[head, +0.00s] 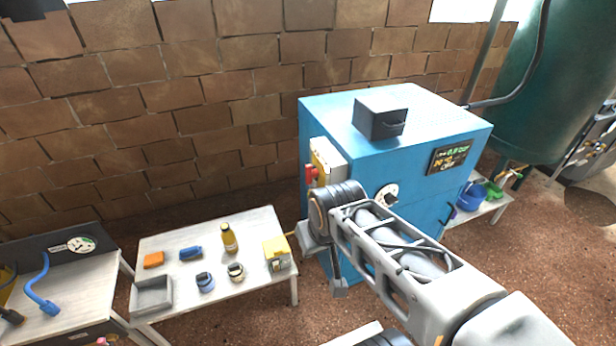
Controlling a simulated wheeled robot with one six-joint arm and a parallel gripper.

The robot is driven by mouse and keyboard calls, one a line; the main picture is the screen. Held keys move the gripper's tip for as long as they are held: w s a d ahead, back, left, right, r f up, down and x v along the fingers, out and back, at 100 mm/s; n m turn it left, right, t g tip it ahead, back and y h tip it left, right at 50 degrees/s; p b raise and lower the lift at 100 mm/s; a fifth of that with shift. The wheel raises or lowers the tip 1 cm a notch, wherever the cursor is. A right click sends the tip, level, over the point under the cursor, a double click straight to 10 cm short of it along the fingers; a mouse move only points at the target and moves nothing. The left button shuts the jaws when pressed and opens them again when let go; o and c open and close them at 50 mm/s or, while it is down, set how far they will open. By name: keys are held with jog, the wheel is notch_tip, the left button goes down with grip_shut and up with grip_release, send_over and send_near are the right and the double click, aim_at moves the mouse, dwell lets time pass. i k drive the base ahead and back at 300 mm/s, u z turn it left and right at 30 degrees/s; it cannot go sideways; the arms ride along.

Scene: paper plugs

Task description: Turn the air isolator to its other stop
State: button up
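I cannot tell for sure which part is the air isolator. In the head view, a red handle (311,174) sits on a pale box with yellow (327,160) on the left side of the blue cabinet (440,130). A round white plate with a dark centre (387,194) is on the cabinet's front, partly behind my arm. A small yellow and red fitting (516,173) shows low beside the green tank. My arm reaches in from the lower right. My gripper (338,288) appears to hang below its dark wrist, apart from these parts; its fingers are too small to read.
A pale table (186,238) at left holds a grey tray (152,293), a yellow bottle (229,238) and several small parts. A grey box (380,118) sits on the cabinet. A large green tank (545,90) stands at right. Brick wall stands behind.

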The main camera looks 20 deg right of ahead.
aim_at(311, 171)
jog(key=u, duration=0.1)
jog(key=k, duration=0.35)
jog(key=z, duration=0.15)
jog(key=i, duration=0.7)
jog(key=u, duration=0.85)
jog(key=i, duration=0.4)
jog(key=u, duration=0.4)
